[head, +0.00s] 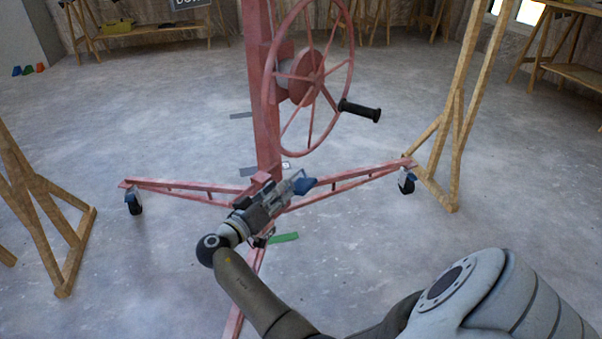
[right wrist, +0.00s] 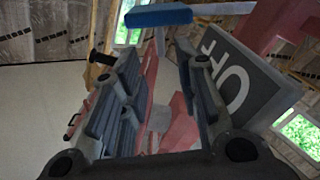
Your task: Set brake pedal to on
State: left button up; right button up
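The red panel lift's post (head: 262,100) stands in the middle of the head view. A blue pedal (head: 305,186) shows low by the post, just right of my right gripper (head: 282,188). In the right wrist view a blue bar on a light lever, seemingly this pedal (right wrist: 158,17), crosses above the fingers. My right gripper is open there, with its fingers (right wrist: 158,95) apart and red lift parts seen beyond the gap. A dark plate reading "OFF" (right wrist: 240,85) is beside the right finger. Contact with the pedal cannot be told. My left gripper is out of view.
The lift's handwheel (head: 318,75) with a black handle (head: 360,110) is above my right gripper. Red legs with casters (head: 134,203) spread over the concrete floor. Wooden trestles stand left (head: 45,215) and right (head: 462,110). A green strip (head: 284,237) is below the gripper.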

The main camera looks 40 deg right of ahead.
aim_at(302, 170)
jog(key=b+x, duration=0.2)
jog(key=x, duration=0.9)
jog(key=shift+s+r, duration=0.15)
jog(key=shift+r, duration=0.05)
jog(key=shift+f, duration=0.1)
grip_shut()
